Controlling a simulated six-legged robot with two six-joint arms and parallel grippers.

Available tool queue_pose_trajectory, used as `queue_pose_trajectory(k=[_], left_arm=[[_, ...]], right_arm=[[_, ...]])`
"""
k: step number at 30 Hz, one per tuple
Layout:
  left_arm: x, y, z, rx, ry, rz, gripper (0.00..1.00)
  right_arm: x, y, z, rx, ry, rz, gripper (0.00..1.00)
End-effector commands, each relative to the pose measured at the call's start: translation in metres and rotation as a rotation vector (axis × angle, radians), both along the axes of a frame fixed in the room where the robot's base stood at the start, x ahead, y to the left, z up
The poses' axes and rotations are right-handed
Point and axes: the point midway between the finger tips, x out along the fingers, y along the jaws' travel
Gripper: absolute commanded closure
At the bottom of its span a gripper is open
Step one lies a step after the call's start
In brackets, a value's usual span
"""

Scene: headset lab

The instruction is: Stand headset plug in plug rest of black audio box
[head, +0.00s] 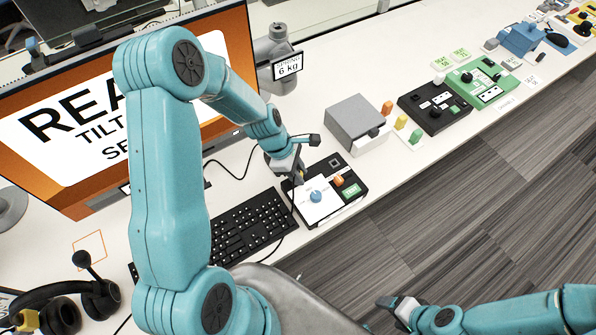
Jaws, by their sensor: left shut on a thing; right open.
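My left gripper (298,177) is shut, low over the back left part of a black box with a white panel (325,203). This box carries a blue knob (316,196), an orange knob and a green label. The thing in my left jaws is too small and covered to make out; a thin dark cable (232,176) runs near the gripper. The plug rest cannot be told apart. The black headset (62,309) lies at the lower left. A second black box (435,107) stands further right. My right gripper (388,303) is open and empty, over the floor at the lower right.
A keyboard (238,228) lies left of the near box. A grey box (357,122) stands behind it, with orange, yellow and green blocks alongside. A green box (479,83) is further right. A large monitor (75,135) fills the left back. The table's front edge is close.

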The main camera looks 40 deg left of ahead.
Motion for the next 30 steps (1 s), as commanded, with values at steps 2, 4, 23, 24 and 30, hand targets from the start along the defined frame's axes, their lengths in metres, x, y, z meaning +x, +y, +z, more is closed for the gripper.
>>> queue_pose_trajectory(k=[2, 4, 23, 24, 30], left_arm=[[0.0, 0.0, 0.01, 0.0, -0.001, 0.0, 1.0], [0.0, 0.0, 0.017, 0.0, -0.001, 0.0, 1.0], [0.0, 0.0, 0.064, 0.0, 0.0, -0.001, 1.0], [0.0, 0.0, 0.064, 0.0, 0.0, -0.001, 1.0], [0.0, 0.0, 0.063, 0.0, 0.0, -0.001, 1.0]], right_arm=[[0.0, 0.0, 0.009, 0.0, 0.0, 0.0, 0.32], [0.0, 0.0, 0.015, 0.0, 0.0, 0.0, 0.32], [0.0, 0.0, 0.058, 0.0, 0.0, 0.0, 0.32], [0.0, 0.0, 0.058, 0.0, 0.0, 0.0, 0.32], [0.0, 0.0, 0.057, 0.0, 0.0, 0.0, 0.32]])
